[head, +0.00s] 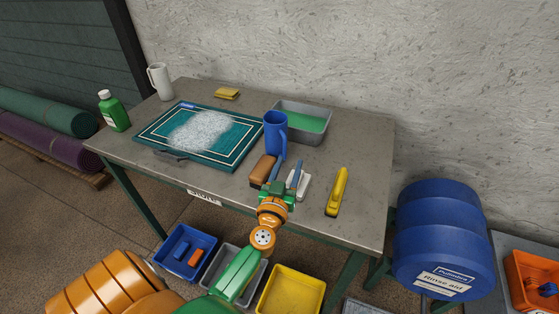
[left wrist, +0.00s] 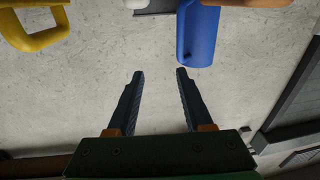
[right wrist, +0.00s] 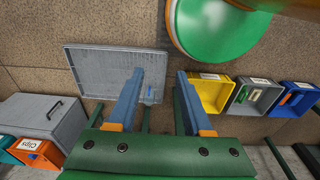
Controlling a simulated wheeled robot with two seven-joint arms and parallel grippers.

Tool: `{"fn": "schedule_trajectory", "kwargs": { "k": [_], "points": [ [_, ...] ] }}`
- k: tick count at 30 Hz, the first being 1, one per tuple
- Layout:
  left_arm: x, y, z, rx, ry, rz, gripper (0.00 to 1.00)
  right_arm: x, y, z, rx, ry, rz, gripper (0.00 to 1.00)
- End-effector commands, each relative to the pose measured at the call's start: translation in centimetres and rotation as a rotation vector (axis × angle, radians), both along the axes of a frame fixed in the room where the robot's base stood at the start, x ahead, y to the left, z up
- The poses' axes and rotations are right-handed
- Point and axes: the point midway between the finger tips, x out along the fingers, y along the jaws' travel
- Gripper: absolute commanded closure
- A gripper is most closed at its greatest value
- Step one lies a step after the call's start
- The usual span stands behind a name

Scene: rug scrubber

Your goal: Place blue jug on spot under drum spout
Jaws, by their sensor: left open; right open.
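The blue jug (head: 275,137) stands upright on the table, in front of the grey tub. Its handle faces right in the head view. It also shows at the top of the left wrist view (left wrist: 198,38). My left gripper (head: 285,170) is open and empty, a little in front of the jug and apart from it. The blue drum (head: 443,235), labelled Rinse aid, lies on its side at the right. I cannot make out its spout or the spot under it. My right gripper (right wrist: 160,72) is open and empty, over the floor side.
A brown brush (head: 262,170), a white-based scrubber (head: 299,183) and a yellow tool (head: 337,192) lie near my left gripper. The grey tub (head: 305,122) holds green liquid. A foamy rug (head: 225,150) lies left. A yellow bin (head: 297,290) is below the table.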

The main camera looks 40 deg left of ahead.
Motion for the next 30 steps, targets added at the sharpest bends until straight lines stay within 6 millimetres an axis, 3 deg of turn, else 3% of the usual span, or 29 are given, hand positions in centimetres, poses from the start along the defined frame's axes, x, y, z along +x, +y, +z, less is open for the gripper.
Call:
{"fn": "schedule_trajectory", "kwargs": {
  "k": [3,14,21,23,27,30],
  "points": [
    [-0.9,1.7,-1.6,0.026,0.048,0.085,0.49,0.0,0.1,-0.3,0.001,-0.001,-0.001,0.5],
    [4.6,4.6,-1.5,0.032,0.046,0.084,0.49,0.2,1.3,-2.0,0.021,-0.004,-0.006,0.5],
    [5.0,4.8,-1.3,0.032,0.046,0.082,0.49,0.2,1.1,-1.9,0.018,-0.003,-0.004,0.5],
    [5.0,4.8,-1.3,0.032,0.046,0.082,0.6,0.2,1.0,-1.9,0.017,-0.004,-0.004,0.5],
    [5.0,4.8,-1.2,0.032,0.046,0.082,0.98,0.2,0.9,-1.9,0.014,-0.003,-0.003,0.5],
    [5.0,4.7,-1.2,0.032,0.046,0.082,1.0,0.2,0.8,-1.9,0.012,-0.003,-0.003,0.5]
  ]
}}
